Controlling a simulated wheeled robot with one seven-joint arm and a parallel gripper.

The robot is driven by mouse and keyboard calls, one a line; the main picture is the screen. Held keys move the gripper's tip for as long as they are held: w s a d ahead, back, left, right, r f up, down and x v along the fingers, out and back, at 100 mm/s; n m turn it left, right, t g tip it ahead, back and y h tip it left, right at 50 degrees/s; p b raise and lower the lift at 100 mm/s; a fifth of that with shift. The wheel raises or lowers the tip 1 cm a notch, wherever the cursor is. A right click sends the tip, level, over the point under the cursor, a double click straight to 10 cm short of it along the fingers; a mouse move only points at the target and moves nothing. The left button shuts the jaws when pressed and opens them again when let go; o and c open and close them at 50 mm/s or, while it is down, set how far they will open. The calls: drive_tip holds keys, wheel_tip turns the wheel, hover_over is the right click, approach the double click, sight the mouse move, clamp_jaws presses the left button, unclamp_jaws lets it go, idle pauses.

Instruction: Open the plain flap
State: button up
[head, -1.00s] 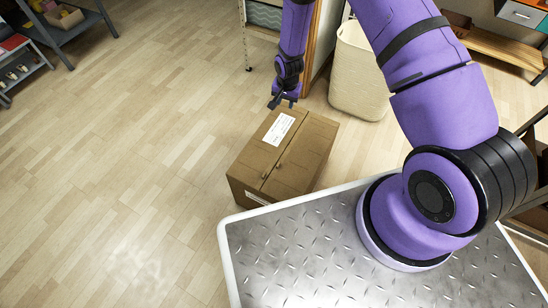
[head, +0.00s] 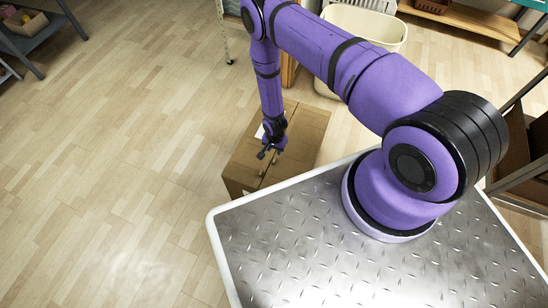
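A closed brown cardboard box (head: 242,182) stands on the floor beyond the platform. A seam splits its top into two flaps. The plain flap (head: 304,128) is the right one and lies flat. The left flap (head: 240,156) carries a white label (head: 259,132), now mostly hidden behind my arm. A small dark tab (head: 262,173) shows near the seam at the near end. My gripper (head: 267,154) points down over the middle of the box top, near the seam. Its fingers look apart and empty. I cannot tell whether they touch the box.
My metal platform (head: 290,245) with a white rim fills the foreground, close to the box's near side. A cream bin (head: 365,27) stands behind the box. A grey shelf (head: 40,42) is far left. The wooden floor (head: 120,150) left of the box is clear.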

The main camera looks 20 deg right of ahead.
sight(275, 158)
wheel_tip(275, 158, down, 9)
drive_tip(key=shift+r, duration=0.1)
idle(0.3)
drive_tip(key=shift+c, duration=0.4)
clamp_jaws()
